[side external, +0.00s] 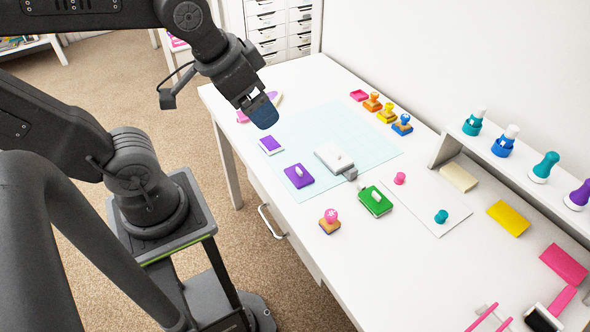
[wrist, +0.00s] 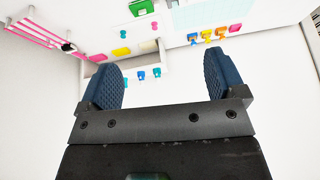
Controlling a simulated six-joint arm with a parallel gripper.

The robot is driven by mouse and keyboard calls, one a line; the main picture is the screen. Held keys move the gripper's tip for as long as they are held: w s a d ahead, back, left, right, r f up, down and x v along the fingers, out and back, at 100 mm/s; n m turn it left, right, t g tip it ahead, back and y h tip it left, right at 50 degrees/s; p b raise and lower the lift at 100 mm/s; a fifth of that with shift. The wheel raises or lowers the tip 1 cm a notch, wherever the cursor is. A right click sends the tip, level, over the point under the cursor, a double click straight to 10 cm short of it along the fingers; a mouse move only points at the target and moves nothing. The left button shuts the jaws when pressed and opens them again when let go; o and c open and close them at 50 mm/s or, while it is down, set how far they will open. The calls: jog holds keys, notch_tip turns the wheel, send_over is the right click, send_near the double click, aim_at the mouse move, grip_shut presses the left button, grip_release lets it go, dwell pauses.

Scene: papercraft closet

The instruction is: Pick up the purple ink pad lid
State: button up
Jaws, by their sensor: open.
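A purple ink pad lid (side external: 299,177) with a white knob lies on the table's near side, left of the green ink pad (side external: 376,202). I cannot tell whether a pad is under it. A smaller flat purple pad with a white edge (side external: 271,145) lies behind it. My gripper (side external: 264,114) is in the air above the table's far left part, up and left of the lid and apart from it. In the wrist view my gripper (wrist: 165,82) is open, with nothing between its blue fingers. The purple lid does not show there.
Several stamps stand at the back (side external: 387,113) and on a raised shelf (side external: 470,128) at right.

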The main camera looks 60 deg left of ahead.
jog(key=w+a+f+m+g, duration=0.2)
jog(key=w+f+m, duration=0.2)
jog(key=w+m, duration=0.15)
jog(key=m+g+y, duration=0.1)
jog(key=m+g, duration=0.2)
jog(key=m, duration=0.9)
send_over(299, 169)
jog(key=d, duration=0.1)
notch_tip(299, 169, down, 23)
jog(key=shift+a+f, duration=0.25)
jog(key=shift+f, duration=1.25)
jog(key=shift+a+f, duration=0.2)
jog(key=shift+f, duration=1.3)
jog(key=c, duration=1)
